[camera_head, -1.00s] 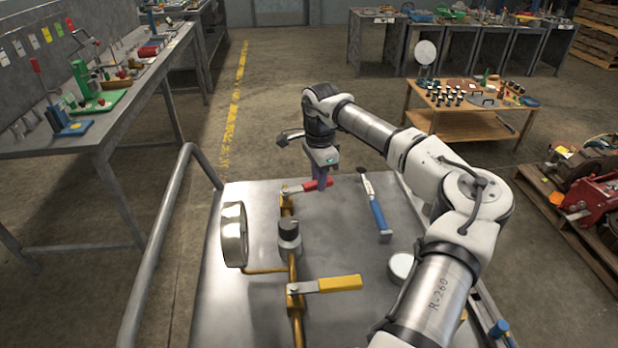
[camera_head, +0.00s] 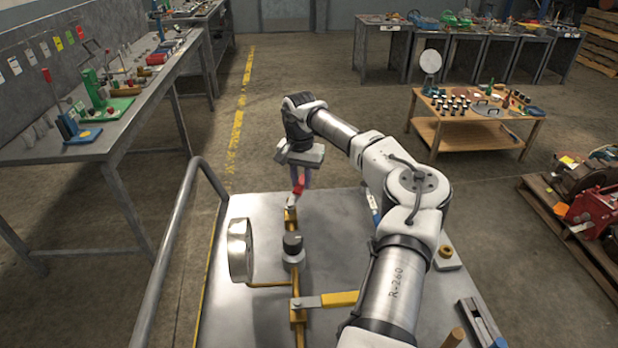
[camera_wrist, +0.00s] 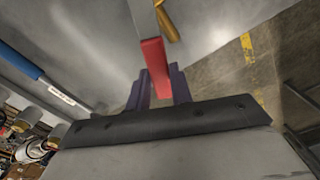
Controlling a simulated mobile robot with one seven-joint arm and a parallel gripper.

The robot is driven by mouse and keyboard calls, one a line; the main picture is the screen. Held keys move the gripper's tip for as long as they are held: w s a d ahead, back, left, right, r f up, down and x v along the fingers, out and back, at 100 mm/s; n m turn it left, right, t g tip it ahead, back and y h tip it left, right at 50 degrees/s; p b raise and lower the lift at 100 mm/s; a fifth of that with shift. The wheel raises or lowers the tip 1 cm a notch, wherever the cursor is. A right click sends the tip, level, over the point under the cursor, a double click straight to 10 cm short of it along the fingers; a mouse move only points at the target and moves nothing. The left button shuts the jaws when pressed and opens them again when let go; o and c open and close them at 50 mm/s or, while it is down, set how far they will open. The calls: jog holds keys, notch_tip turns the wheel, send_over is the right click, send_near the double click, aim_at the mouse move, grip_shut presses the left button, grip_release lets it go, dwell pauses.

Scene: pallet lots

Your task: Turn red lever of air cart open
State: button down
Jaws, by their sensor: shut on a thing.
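The red lever (camera_head: 298,188) of the air cart (camera_head: 335,225) sits on the far valve of the brass pipe (camera_head: 298,270). It points away from me, roughly in line with the pipe. My gripper (camera_head: 302,176) is at the lever's red end, shut on it. The exact finger contact is partly hidden.
A yellow lever (camera_head: 340,299) on the near valve lies across the pipe. A round gauge (camera_head: 238,250) and a dark-topped knob (camera_head: 292,243) stand nearby. A blue-handled tool (camera_head: 374,206) is mostly behind my arm. A grey rail (camera_head: 165,245) runs along the left.

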jog(key=shift+w+a+r+n+p, duration=0.1)
jog(key=shift+w+a+n+p, duration=0.05)
jog(key=shift+a+n, duration=0.4)
jog(key=shift+w+a+n+p, duration=0.15)
jog(key=shift+a+n, duration=0.25)
jog(key=shift+n, duration=0.25)
jog(key=shift+a+n, duration=0.8)
jog(key=shift+n, duration=0.3)
jog(key=c, duration=1.2)
grip_release()
jog(key=shift+a, duration=0.1)
jog(key=shift+c, duration=0.2)
notch_tip(320, 180, up, 14)
jog(key=b, duration=0.2)
